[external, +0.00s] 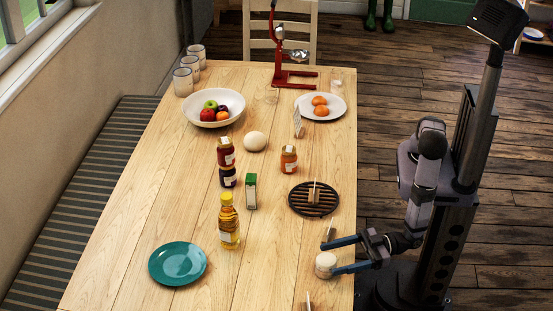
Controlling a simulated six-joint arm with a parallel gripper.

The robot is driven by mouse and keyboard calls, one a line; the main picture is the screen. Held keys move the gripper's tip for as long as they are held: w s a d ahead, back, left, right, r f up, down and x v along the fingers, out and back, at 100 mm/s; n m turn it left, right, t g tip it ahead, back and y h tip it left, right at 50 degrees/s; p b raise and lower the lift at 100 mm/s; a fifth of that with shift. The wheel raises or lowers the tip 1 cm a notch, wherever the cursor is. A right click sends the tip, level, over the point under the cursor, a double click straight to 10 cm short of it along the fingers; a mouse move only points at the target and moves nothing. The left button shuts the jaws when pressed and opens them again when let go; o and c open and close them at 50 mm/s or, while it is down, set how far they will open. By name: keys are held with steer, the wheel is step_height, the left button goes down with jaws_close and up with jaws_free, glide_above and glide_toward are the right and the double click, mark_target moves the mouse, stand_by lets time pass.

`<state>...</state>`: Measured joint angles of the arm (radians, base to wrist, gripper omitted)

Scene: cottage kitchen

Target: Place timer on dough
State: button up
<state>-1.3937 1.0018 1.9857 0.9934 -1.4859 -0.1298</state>
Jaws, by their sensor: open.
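A round, cream-coloured object (325,261), which looks like the timer, stands near the right edge of the table. A pale, rounded ball of dough (255,141) sits on the table further back, left of the orange-lidded jar. My gripper (328,257) is open, with its two blue fingers reaching in from the right. Its fingertips are at the timer, one on the far side and one on the near side. I cannot tell whether they touch it.
A black trivet (296,202) lies right of the box.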

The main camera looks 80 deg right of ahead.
steer(key=shift+f, duration=0.4)
steer(key=shift+p+x, duration=0.85)
steer(key=shift+x, duration=2.8)
steer(key=shift+a, duration=0.25)
steer(key=c, duration=1.5)
steer(key=shift+c, duration=0.2)
steer(key=shift+r, duration=0.2)
step_height(320, 180, up, 10)
steer(key=shift+f, duration=0.15)
